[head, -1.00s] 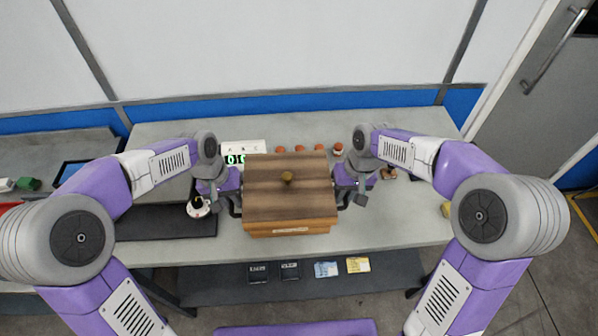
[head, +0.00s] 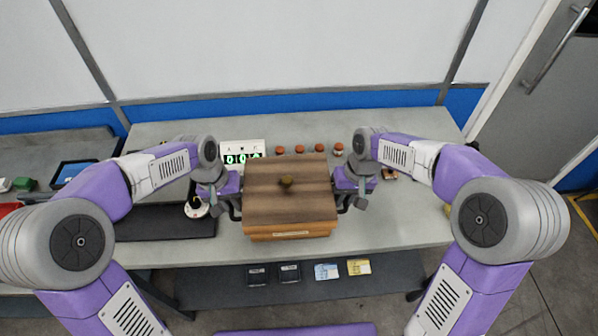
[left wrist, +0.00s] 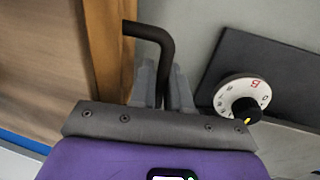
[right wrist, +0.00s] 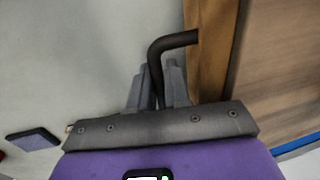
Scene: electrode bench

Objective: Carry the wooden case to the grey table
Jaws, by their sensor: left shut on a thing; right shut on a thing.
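The wooden case (head: 288,205), brown with a small knob on its lid, is held between my two arms over the bench, with its lid shut. My left gripper (head: 230,202) is shut on the dark bent handle (left wrist: 160,50) at the case's left side. My right gripper (head: 345,200) is shut on the matching handle (right wrist: 170,45) at its right side. The case looks level. I cannot tell from these views whether its underside touches the bench. The grey table (head: 410,215) is the pale grey bench top beneath and around the case.
A black hotplate-like slab (head: 165,222) with a white dial (head: 196,209) lies left of the case. A white box with green digits (head: 243,150) and several red-capped jars (head: 299,150) stand behind it. A lower shelf (head: 215,290) holds several small packs. Bare bench lies to the right.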

